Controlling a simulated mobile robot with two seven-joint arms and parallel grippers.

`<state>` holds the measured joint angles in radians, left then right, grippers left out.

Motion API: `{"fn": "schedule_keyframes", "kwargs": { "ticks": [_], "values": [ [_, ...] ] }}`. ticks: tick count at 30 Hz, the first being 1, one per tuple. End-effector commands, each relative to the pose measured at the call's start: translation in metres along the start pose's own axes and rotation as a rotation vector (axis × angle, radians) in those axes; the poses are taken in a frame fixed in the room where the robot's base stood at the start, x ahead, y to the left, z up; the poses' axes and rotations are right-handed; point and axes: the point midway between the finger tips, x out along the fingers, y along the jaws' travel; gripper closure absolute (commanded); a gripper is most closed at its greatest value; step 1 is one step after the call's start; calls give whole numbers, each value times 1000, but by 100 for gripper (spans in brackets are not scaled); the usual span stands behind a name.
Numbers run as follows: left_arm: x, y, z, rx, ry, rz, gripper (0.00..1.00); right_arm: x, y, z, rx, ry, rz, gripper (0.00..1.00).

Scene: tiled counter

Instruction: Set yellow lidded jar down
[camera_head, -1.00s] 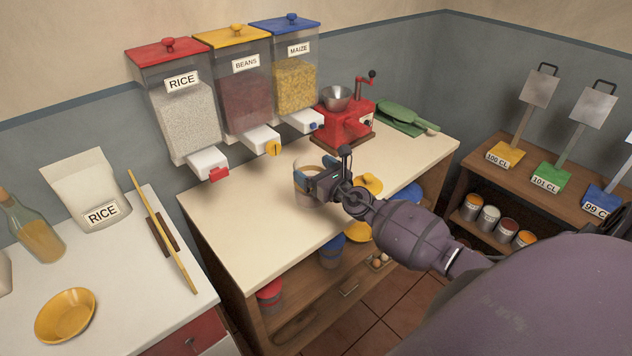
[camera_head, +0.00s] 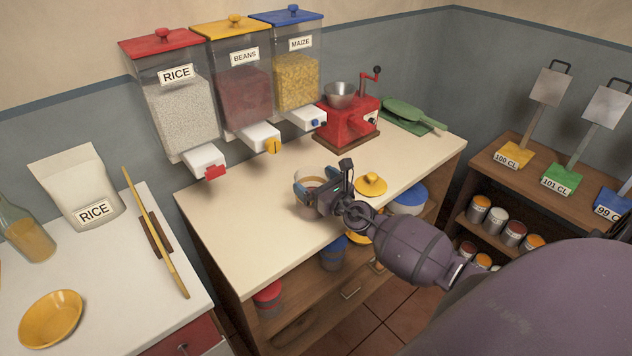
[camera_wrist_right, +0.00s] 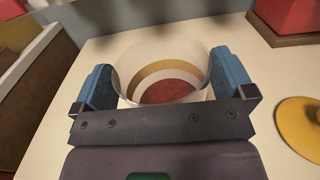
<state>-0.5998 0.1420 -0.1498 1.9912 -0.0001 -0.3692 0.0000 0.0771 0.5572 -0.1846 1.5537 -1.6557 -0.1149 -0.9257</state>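The jar (camera_head: 312,181) is a pale, clear-walled vessel, open at the top with no lid on it. In the right wrist view the jar (camera_wrist_right: 160,72) shows a yellow band and reddish-brown contents inside. My right gripper (camera_head: 317,185) has its blue fingers on opposite sides of the jar, closed against its wall. The jar is upright over the front part of the cream counter; whether its base touches is hidden. A yellow knobbed lid (camera_head: 371,184) lies on the counter to the right; it also shows in the wrist view (camera_wrist_right: 301,122). My left gripper is out of view.
The cream counter (camera_head: 245,220) has free room left of the jar. Rice, beans and maize dispensers (camera_head: 245,95) hang behind. Coloured containers sit on the shelf below.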

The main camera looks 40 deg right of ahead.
Motion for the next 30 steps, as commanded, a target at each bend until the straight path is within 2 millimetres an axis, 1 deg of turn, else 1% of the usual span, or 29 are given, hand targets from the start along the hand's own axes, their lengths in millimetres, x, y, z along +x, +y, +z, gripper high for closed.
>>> {"fn": "schedule_keyframes", "kwargs": {
  "ticks": [8,14,20,24,30],
  "values": [
    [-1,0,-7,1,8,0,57,0,0,5,-1,-1,0,0],
    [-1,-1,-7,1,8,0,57,-29,0,2,0,2,-1,0],
    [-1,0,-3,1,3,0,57,-66,0,1,-1,3,-1,0],
    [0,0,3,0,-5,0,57,-89,0,0,-1,4,0,0],
    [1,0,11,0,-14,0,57,-112,0,0,-1,2,-1,0]
  ]
}}
